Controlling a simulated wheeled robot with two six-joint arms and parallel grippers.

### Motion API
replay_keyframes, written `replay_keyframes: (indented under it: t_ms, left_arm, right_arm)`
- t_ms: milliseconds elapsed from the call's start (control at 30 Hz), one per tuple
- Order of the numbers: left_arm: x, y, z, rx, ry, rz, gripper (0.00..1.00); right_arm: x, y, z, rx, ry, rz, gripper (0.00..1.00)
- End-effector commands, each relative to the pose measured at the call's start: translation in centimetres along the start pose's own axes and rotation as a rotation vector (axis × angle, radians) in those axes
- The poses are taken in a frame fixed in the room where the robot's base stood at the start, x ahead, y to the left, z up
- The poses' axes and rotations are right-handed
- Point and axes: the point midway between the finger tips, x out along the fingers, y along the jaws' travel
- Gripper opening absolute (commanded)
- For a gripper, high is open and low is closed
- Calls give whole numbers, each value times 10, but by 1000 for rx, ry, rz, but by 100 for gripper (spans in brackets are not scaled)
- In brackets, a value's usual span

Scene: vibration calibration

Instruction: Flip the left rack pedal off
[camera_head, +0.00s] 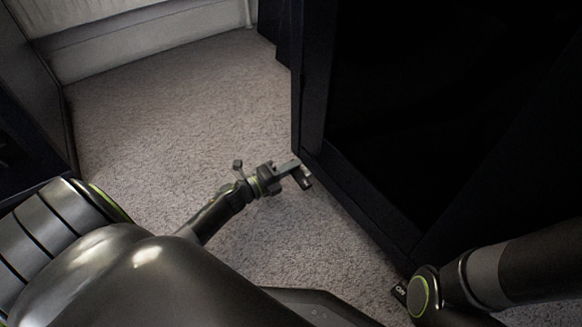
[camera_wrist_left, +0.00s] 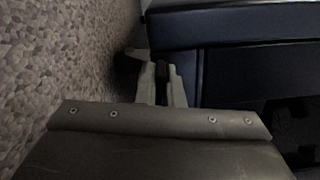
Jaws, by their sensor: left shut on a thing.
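My left gripper (camera_head: 298,174) reaches down to the lower left corner of the dark rack (camera_head: 314,100). It is shut on the left rack pedal (camera_head: 307,183), a small dark piece with a pale mark close to the floor. In the left wrist view the two pale fingers (camera_wrist_left: 161,88) point at the base of the rack (camera_wrist_left: 235,28), with a dark part between them. The gripper hides much of the pedal, and I cannot tell its tilt. My right gripper is out of view.
A second small dark pedal (camera_head: 399,292) with white lettering shows at the rack's lower right, beside my right arm. Grey carpet (camera_head: 150,120) is clear left of the rack. Another dark cabinet (camera_head: 25,150) stands at the far left, and a pale wall (camera_head: 140,40) is behind.

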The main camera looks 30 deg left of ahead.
Motion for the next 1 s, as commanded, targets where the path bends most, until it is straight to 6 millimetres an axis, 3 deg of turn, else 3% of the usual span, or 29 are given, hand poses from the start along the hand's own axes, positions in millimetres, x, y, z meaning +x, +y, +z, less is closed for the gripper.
replay_keyframes:
  t_ms: [267, 300, 467, 867, 1000]
  left_arm:
    - [0, 0, 0, 12, 0, 1, 0]
    - [0, 0, 0, 12, 0, 1, 9]
    - [0, 0, 0, 10, 0, 1, 29]
    - [-1, 0, 0, 8, 0, 1, 29]
    - [-10, -1, 0, 6, 0, 4, 29]
  right_arm:
    - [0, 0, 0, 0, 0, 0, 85]
    - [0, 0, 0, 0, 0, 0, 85]
    - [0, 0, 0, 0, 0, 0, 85]
    - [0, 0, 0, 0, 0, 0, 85]
    - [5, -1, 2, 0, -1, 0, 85]
